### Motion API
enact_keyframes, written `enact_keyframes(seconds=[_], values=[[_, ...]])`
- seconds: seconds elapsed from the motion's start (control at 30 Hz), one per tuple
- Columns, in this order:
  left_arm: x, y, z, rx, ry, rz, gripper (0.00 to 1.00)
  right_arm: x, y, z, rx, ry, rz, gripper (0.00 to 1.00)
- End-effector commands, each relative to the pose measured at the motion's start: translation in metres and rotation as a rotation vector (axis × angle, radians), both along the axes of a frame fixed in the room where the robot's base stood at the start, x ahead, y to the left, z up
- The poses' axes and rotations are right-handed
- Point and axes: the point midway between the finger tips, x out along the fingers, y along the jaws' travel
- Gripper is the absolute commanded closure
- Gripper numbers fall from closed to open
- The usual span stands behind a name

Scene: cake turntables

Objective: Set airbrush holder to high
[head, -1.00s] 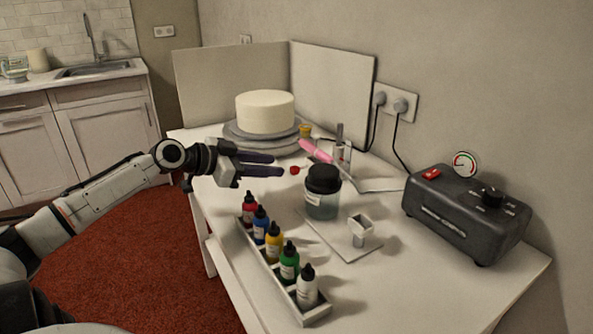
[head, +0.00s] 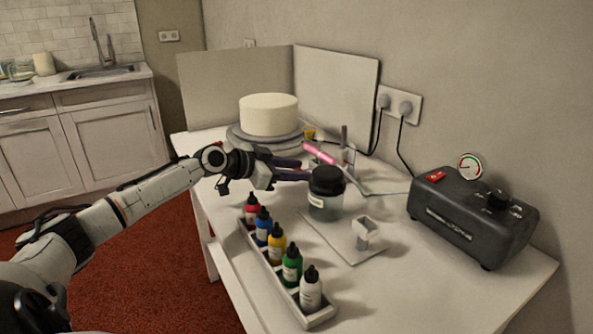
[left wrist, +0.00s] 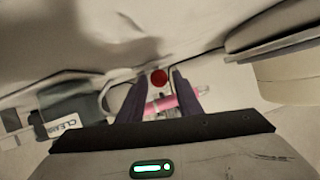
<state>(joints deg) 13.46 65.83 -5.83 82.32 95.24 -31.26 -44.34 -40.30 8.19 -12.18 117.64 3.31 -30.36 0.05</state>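A pink airbrush (head: 319,152) lies tilted at a small upright grey stand (head: 344,146), apparently its holder, near the back of the table; the stand's lower part is partly hidden. My left gripper (head: 304,169) is open, with its two dark fingers pointing right, just in front of the airbrush and left of the dark-lidded jar (head: 326,204). In the left wrist view the pink airbrush (left wrist: 160,104) shows between the spread fingers, and a red disc (left wrist: 159,78) shows near their tips. I cannot tell whether the fingers touch anything. My right gripper is not in view.
A white cake (head: 268,114) stands on a turntable behind my gripper. A rack (head: 322,319) of several colour bottles is in front. A small white square cup (head: 362,231) stands on a plate beside the jar. A dark compressor (head: 468,218) is at right.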

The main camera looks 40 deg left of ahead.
Motion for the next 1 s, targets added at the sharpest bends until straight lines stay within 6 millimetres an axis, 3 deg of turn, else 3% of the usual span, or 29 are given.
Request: enact_keyframes(seconds=[0.3,0.5,0.77,1.0], values=[[0.001,0.0,-0.001,0.001,0.002,-0.001,0.68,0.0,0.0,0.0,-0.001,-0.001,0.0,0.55],[0.001,0.0,-0.001,0.001,0.001,-0.001,1.0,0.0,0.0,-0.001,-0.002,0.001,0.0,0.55],[0.001,0.0,0.003,0.001,0.001,-0.001,1.0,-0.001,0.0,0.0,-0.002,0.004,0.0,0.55],[0.002,0.0,0.036,0.001,-0.007,-0.002,1.0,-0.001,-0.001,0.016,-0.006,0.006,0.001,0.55]])
